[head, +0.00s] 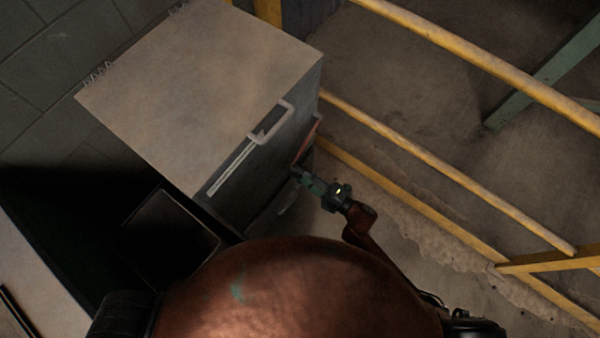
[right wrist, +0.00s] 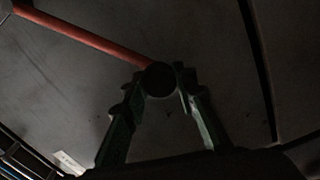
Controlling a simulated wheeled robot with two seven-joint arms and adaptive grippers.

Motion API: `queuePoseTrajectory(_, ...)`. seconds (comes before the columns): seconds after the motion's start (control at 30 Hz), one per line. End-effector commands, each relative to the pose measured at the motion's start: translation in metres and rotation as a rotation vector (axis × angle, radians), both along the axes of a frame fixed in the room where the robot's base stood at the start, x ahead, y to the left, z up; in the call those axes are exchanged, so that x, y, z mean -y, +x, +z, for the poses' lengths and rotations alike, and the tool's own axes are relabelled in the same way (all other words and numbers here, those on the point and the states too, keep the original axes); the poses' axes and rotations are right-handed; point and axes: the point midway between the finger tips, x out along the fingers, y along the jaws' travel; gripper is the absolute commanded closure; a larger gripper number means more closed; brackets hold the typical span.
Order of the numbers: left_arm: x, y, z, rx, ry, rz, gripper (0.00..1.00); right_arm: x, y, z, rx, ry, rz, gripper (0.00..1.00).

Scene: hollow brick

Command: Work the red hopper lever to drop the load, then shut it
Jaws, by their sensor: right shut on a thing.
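The red hopper lever (head: 306,139) sticks out at the right side of a grey box-shaped hopper (head: 205,75) in the head view. In the right wrist view the lever's red rod (right wrist: 85,36) runs from the upper left to a dark round knob (right wrist: 160,79). My right gripper (head: 298,173) is at the lever's lower end. Its two green fingers (right wrist: 162,90) are shut on the knob in the right wrist view. The hopper's outlet and any load are not visible. My left gripper does not show.
A pale handle (head: 275,122) is on the hopper's front face. Yellow railings (head: 450,155) run along the right over a rough concrete floor (head: 420,100). A dark open-looking recess (head: 80,220) lies to the left. A block wall (head: 50,75) stands behind the hopper.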

Motion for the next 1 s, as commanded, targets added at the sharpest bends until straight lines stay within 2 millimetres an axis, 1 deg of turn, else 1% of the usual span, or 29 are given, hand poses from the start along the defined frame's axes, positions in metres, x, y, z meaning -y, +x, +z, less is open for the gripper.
queuePoseTrajectory(0.2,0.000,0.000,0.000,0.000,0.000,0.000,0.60,0.000,0.001,0.001,0.000,0.002,-0.001,1.00)
queuePoseTrajectory(0.23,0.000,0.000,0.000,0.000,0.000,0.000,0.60,0.000,0.001,0.001,0.000,0.002,-0.001,0.72)
queuePoseTrajectory(0.47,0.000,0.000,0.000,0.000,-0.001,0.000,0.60,0.000,0.000,0.001,0.000,0.001,0.000,0.56)
queuePoseTrajectory(0.77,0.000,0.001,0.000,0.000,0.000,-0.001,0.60,0.001,-0.001,0.000,-0.001,0.001,0.000,0.56)
queuePoseTrajectory(0.87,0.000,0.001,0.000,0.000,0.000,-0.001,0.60,0.008,-0.005,0.000,-0.002,0.001,-0.001,0.56)
queuePoseTrajectory(1.0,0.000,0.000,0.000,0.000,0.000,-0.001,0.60,0.028,-0.017,-0.001,-0.003,-0.001,-0.001,0.56)
